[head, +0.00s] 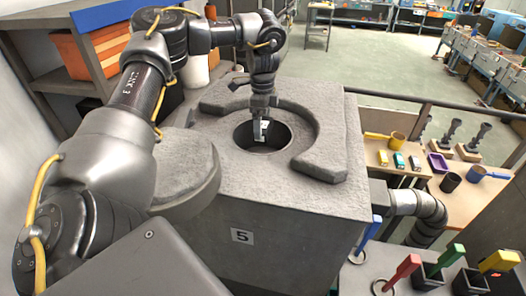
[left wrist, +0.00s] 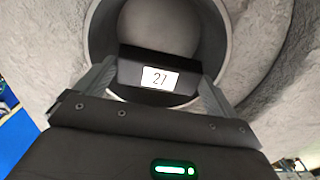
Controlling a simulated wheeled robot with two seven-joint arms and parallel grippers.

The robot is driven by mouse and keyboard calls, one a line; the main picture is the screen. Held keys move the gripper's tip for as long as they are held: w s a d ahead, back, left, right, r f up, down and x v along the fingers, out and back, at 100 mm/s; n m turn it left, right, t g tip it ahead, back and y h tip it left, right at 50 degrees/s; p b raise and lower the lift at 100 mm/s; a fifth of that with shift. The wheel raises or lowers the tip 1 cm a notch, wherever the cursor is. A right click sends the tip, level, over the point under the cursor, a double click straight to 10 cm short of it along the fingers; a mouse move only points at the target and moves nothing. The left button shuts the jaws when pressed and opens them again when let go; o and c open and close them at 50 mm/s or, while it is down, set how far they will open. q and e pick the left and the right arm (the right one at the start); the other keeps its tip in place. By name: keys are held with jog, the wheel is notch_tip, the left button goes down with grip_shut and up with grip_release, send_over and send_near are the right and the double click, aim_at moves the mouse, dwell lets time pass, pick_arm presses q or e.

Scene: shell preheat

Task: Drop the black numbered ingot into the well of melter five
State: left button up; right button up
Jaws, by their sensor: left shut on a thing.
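The black ingot (left wrist: 129,75) has a white label that seems to read 27. My left gripper (head: 262,115) is shut on it, with one finger at each end in the left wrist view. In the head view the ingot (head: 261,136) hangs at the mouth of the round well (head: 247,142) in the top of melter five (head: 290,215), a grey block with a 5 plate on its front. The well's opening lies behind the ingot in the left wrist view. How far the ingot reaches into the well is hard to tell. My right gripper is not in view.
A raised curved collar (head: 325,150) partly rings the well. A thick round grey lid (head: 178,165) sits at the melter's left side. A wooden table (head: 450,210) with small tools stands to the right. Shelves with orange bins (head: 107,45) stand at the back left.

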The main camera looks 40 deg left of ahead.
aim_at(261, 142)
pick_arm(q)
jog(key=shift+s+a+f, duration=0.1)
jog(key=shift+s+f, duration=0.15)
jog(key=shift+f, duration=0.5)
notch_tip(261, 142, down, 7)
jog(key=shift+r, duration=0.15)
notch_tip(261, 142, down, 2)
jog(key=shift+p, duration=0.35)
jog(key=shift+w+f, duration=0.15)
jog(key=shift+f, duration=0.35)
jog(key=shift+f, duration=0.15)
